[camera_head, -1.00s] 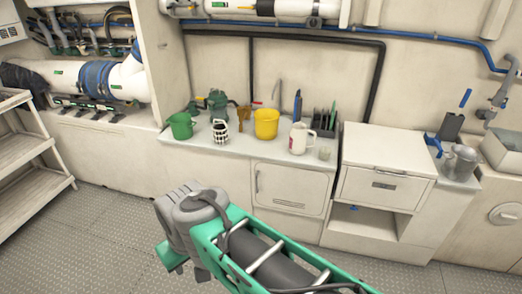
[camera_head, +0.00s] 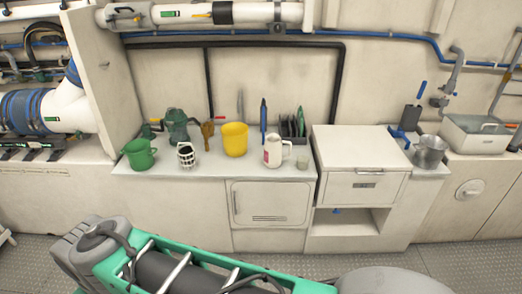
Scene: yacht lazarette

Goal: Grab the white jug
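The white jug (camera_head: 273,151) stands upright on the light counter (camera_head: 215,174), right of the yellow bucket. It has a handle on its right side and a small reddish mark on its front. My green and grey arm crosses the bottom of the view, well in front of and below the counter. The grey part at its left end is in view, but no fingertips can be made out. Nothing of mine touches the jug.
Left of the jug are a yellow bucket (camera_head: 235,139), a checkered cup (camera_head: 186,155), a green mug (camera_head: 139,154) and a green pot (camera_head: 176,126). A raised drawer cabinet (camera_head: 361,166) adjoins the counter.

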